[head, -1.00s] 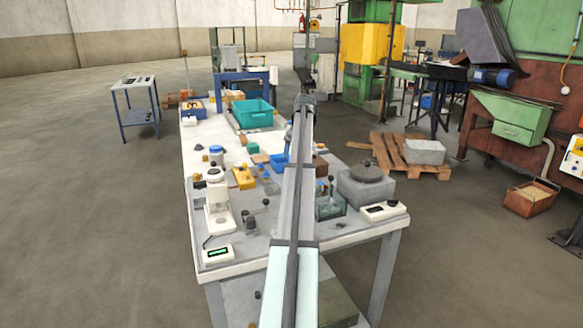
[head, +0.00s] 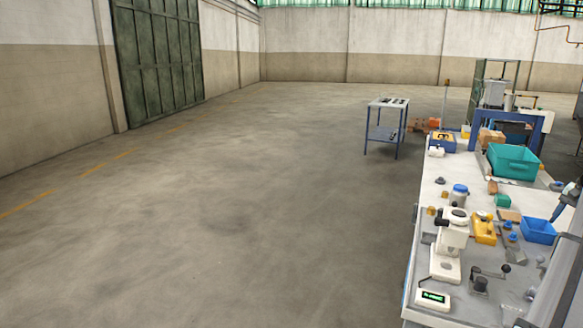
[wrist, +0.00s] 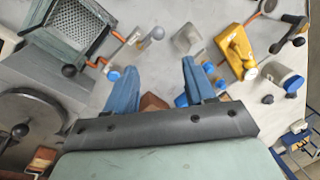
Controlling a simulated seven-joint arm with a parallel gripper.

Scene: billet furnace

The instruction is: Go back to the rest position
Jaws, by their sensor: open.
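My gripper (wrist: 158,82) shows in the wrist view with its two blue fingers spread apart and nothing held between them. It hangs above the workbench, and the bench top lies below the fingers. A brown block (wrist: 153,102) shows past the fingers, and I cannot tell how far below it is. In the head view my arm is at the right edge, partly cut off by the frame, reaching over the workbench (head: 428,215).
On the bench stand a teal bin (head: 514,162), a blue bin (head: 538,231), a white instrument (head: 448,250), a yellow device (head: 484,229) and a display box (head: 432,298). A small cart (head: 385,128) stands beyond. The floor at left is clear.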

